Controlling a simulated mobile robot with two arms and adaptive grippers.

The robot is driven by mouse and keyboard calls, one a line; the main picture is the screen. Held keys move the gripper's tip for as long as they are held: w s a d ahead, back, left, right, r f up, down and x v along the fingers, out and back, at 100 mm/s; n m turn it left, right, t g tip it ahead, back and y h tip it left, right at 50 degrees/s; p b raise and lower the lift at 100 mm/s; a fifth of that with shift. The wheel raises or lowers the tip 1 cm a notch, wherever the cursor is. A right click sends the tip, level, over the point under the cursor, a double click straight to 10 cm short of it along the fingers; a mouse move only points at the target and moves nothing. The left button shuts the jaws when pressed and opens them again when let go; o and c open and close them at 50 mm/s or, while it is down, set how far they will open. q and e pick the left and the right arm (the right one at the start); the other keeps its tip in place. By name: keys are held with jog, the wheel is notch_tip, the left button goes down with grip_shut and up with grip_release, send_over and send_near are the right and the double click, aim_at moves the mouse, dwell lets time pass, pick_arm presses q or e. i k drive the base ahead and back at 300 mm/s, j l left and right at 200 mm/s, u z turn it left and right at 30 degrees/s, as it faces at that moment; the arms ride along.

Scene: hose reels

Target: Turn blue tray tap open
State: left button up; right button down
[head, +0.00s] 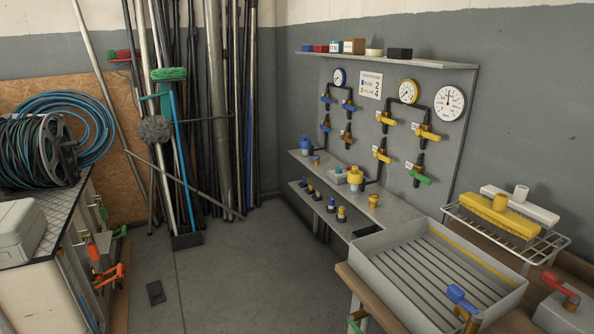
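A tap with a blue handle (462,299) stands at the front right corner of the grey ribbed tray (371,269). The handle slants from upper left to lower right in the picture, over a brass-coloured body that the lower edge of the view partly cuts off. I cannot tell from this view whether the tap is open or shut. Neither of my grippers is in view.
A red-handled tap (561,287) is right of the tray. A wire rack (554,243) holds yellow and white brushes behind it. Wall gauges and valves (428,134) hang above narrow shelves. A hose reel (52,150) stands on the left bench. The middle floor (235,265) is largely clear.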

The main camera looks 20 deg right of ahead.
aim_at(455, 295)
jog(key=z, duration=1.65)
jog(key=i+j+z, duration=0.25)
jog(key=j+z, duration=0.5)
jog(key=j, duration=0.2)
jog(key=i, duration=0.05)
